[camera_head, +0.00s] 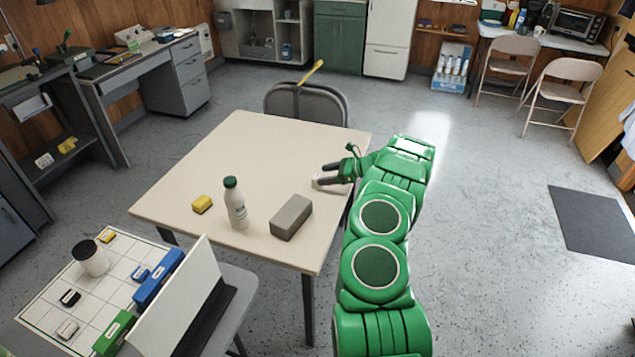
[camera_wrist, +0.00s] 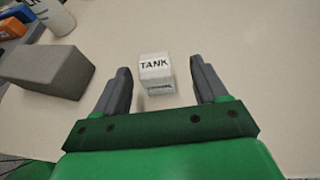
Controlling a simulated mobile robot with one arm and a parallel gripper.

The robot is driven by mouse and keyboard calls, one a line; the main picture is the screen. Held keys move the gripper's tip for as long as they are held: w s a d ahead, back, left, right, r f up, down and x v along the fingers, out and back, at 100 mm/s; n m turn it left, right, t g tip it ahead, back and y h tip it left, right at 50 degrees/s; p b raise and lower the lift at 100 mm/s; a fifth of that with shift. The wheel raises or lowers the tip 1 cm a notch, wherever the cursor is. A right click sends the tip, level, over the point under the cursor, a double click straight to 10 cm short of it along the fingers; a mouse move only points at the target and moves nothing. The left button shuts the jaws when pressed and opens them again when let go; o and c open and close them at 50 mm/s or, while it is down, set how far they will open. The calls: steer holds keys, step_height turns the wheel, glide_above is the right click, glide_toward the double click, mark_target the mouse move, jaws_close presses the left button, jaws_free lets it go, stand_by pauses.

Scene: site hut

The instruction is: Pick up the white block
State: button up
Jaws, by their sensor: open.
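The white block (camera_wrist: 155,69) is a small cube marked "TANK" in black, and it stands on the table. In the wrist view it sits just ahead of and between the fingers of my gripper (camera_wrist: 158,88), with a gap on each side. In the head view my gripper (camera_head: 327,174) is low over the right side of the table. There the white block (camera_head: 322,184) is mostly hidden by the fingers, and only a pale part shows. The gripper is open and holds nothing.
The beige table (camera_head: 245,145) also holds a grey brick (camera_head: 291,217), a white bottle with green cap (camera_head: 236,205) and a yellow block (camera_head: 202,204). A chair (camera_head: 305,103) stands behind. A gridded board (camera_head: 45,295) with several items is at front left. The table's back half is clear.

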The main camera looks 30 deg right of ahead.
mark_target(317, 176)
steer(key=shift+s+f+x, duration=0.1)
steer(key=shift+x, duration=0.9)
steer(key=shift+s+f+x, duration=0.1)
steer(key=shift+s+x, duration=0.05)
steer(key=shift+x, duration=0.9)
steer(key=shift+s+f+x, duration=0.1)
steer(key=shift+x, duration=0.9)
steer(key=shift+a, duration=0.1)
steer(key=c, duration=1.1)
steer(key=shift+r, duration=0.5)
step_height(317, 176, up, 2)
steer(key=shift+r, duration=0.2)
steer(key=s+a+r, duration=0.1)
steer(key=s+r, duration=0.2)
steer(key=s, duration=0.1)
steer(key=s+a+r, duration=0.1)
steer(key=s+r, duration=0.2)
steer(key=s, duration=0.2)
steer(key=s+a+r, duration=0.2)
steer(key=s+r, duration=0.1)
steer(key=s, duration=0.1)
steer(key=shift+s+r, duration=0.15)
steer(key=shift+r, duration=0.15)
